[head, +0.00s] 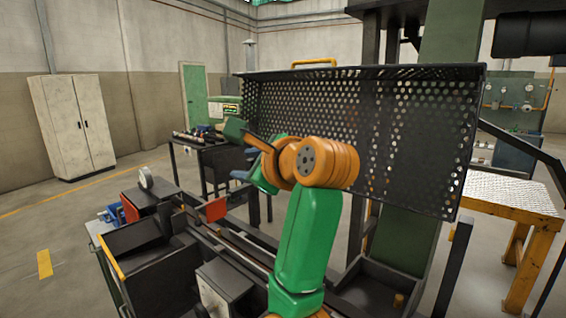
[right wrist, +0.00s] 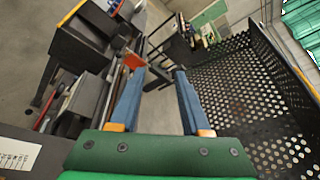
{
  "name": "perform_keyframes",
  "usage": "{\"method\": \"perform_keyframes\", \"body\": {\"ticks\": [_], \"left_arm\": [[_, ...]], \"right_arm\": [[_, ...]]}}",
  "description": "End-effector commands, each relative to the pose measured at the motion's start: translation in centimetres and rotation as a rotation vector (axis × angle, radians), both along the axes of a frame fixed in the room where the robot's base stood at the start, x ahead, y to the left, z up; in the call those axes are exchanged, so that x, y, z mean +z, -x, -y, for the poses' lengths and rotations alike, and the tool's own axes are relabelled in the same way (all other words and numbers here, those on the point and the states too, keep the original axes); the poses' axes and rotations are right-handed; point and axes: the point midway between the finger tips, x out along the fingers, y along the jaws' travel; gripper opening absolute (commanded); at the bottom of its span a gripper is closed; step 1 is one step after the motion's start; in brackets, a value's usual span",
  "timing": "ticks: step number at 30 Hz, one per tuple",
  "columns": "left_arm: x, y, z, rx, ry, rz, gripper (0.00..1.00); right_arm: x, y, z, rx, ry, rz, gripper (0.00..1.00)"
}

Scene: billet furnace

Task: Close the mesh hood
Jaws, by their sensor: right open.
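The mesh hood (head: 400,125) is a black perforated panel with a solid dark rim, standing raised above the machine bed in the head view. A yellow handle (head: 313,62) sits on its top edge. My right gripper (head: 244,164) is in front of the hood's left part, with my orange wrist covering some of the mesh. In the right wrist view its two blue fingers (right wrist: 159,75) are apart with nothing between them. The mesh hood (right wrist: 245,100) fills the right side there, beside the right finger. My left gripper is not in view.
The machine bed (head: 235,245) with dark boxes and a red plate (head: 215,209) lies below. A green column (head: 440,150) stands behind the hood. A yellow-framed table (head: 510,193) is at right, a dark workbench (head: 215,158) behind at left. A white cabinet (head: 72,125) stands far left.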

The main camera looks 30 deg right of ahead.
Motion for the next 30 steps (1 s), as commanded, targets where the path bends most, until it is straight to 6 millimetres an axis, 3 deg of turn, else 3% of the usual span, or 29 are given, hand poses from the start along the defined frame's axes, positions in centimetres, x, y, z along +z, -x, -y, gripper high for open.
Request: {"method": "perform_keyframes", "body": {"ticks": [4, 13, 22, 27, 30], "left_arm": [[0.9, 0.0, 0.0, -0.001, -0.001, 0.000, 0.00], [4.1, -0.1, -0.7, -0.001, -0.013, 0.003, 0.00], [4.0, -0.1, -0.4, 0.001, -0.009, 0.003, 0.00], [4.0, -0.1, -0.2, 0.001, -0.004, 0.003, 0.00], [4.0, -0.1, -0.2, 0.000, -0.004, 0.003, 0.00]], "right_arm": [[0.1, -1.0, -0.1, 0.001, 0.000, -0.004, 0.47], [-1.3, -6.2, -0.5, 0.001, 0.001, -0.003, 0.47], [-1.9, -6.8, -0.5, 0.000, 0.000, 0.000, 0.47], [-1.9, -6.8, -0.5, 0.001, 0.000, 0.001, 0.01], [-1.9, -6.8, -0.6, 0.001, 0.000, 0.001, 0.00]]}}
